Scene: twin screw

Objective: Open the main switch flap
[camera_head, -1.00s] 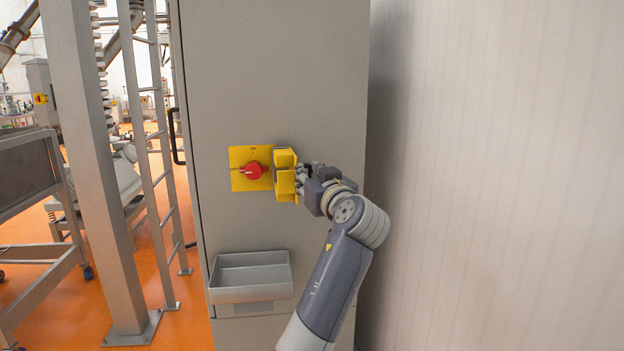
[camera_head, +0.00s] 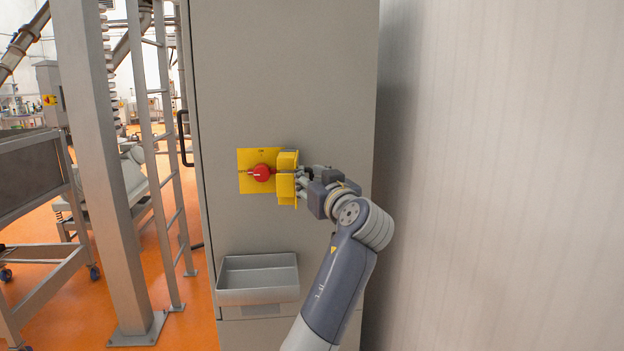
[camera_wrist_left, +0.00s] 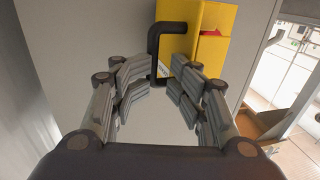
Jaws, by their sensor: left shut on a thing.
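The main switch is a yellow plate (camera_head: 246,184) with a red knob (camera_head: 262,173) on the grey cabinet. Its yellow flap (camera_head: 287,178) stands out from the cabinet at the plate's right edge, leaving the knob uncovered. In the left wrist view the flap (camera_wrist_left: 215,55) has a black handle (camera_wrist_left: 154,45), and a bit of red (camera_wrist_left: 297,33) shows beyond it. My left gripper (camera_head: 303,181) is at the flap's right side, shut on the handle. The exact finger contact is partly hidden. My right gripper is not in view.
A grey tray (camera_head: 258,295) juts from the cabinet (camera_head: 300,80) below the switch. A pale wall (camera_head: 500,180) stands close on the right. A steel post (camera_head: 100,170), a ladder and a steel cart stand on the left over orange floor.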

